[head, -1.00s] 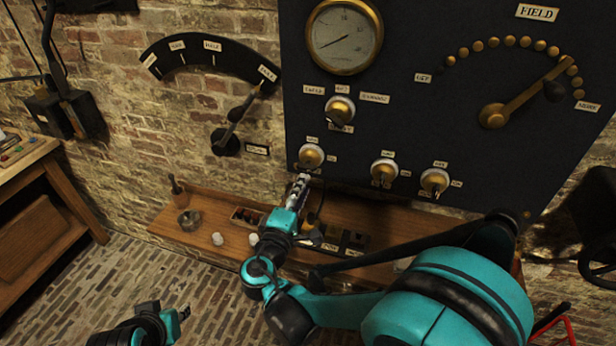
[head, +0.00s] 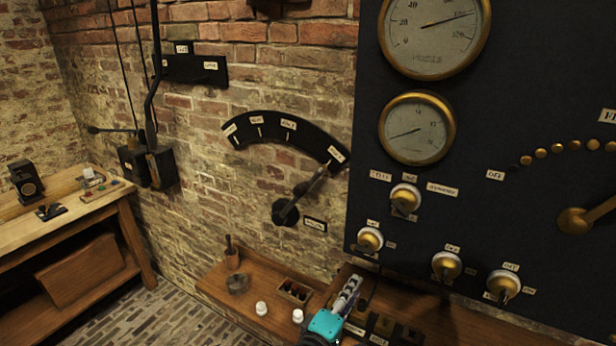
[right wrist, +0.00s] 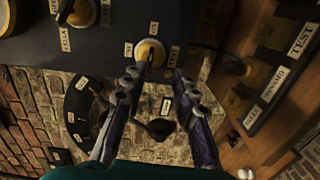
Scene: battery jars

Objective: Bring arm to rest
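My right gripper (head: 349,290) shows at the bottom of the head view, in front of the wooden wall shelf and below the black panel (head: 465,215). In the right wrist view its two fingers (right wrist: 158,82) are apart with nothing held between them. A brass switch knob (right wrist: 150,52) on the panel shows beyond the fingertips; I cannot tell the exact distance. Most of my right arm lies below the head view's edge. My left gripper is not in either view.
A workbench (head: 50,228) is at left. Open brick floor (head: 150,318) lies between bench and shelf.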

